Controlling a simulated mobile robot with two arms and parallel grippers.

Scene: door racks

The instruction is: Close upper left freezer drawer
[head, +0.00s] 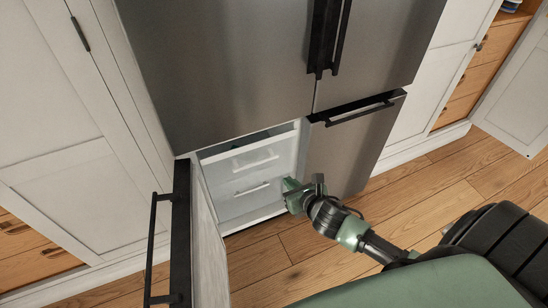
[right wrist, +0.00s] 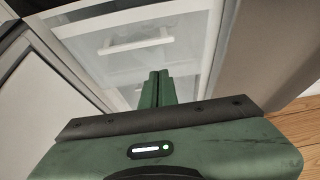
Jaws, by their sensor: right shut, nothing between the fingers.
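The lower left freezer compartment stands open below the steel fridge doors. Its upper drawer (head: 256,160) is a pale, translucent front with a white handle; its open top shows a dark interior, and how far it sticks out is hard to tell. It also shows in the right wrist view (right wrist: 150,58), ahead of my fingers. A lower drawer (head: 252,197) with its own handle sits beneath it. My right gripper (head: 288,188) is shut and empty at the compartment's right side, in front of the drawers. Its fingertips (right wrist: 159,77) point at the drawer fronts; contact cannot be told. My left gripper is out of view.
The open freezer door (head: 206,245) with a black handle (head: 152,245) stands out at the left of the compartment. The lower right fridge door (head: 350,150) is shut. White cabinets flank the fridge. Wooden floor (head: 270,270) is clear in front.

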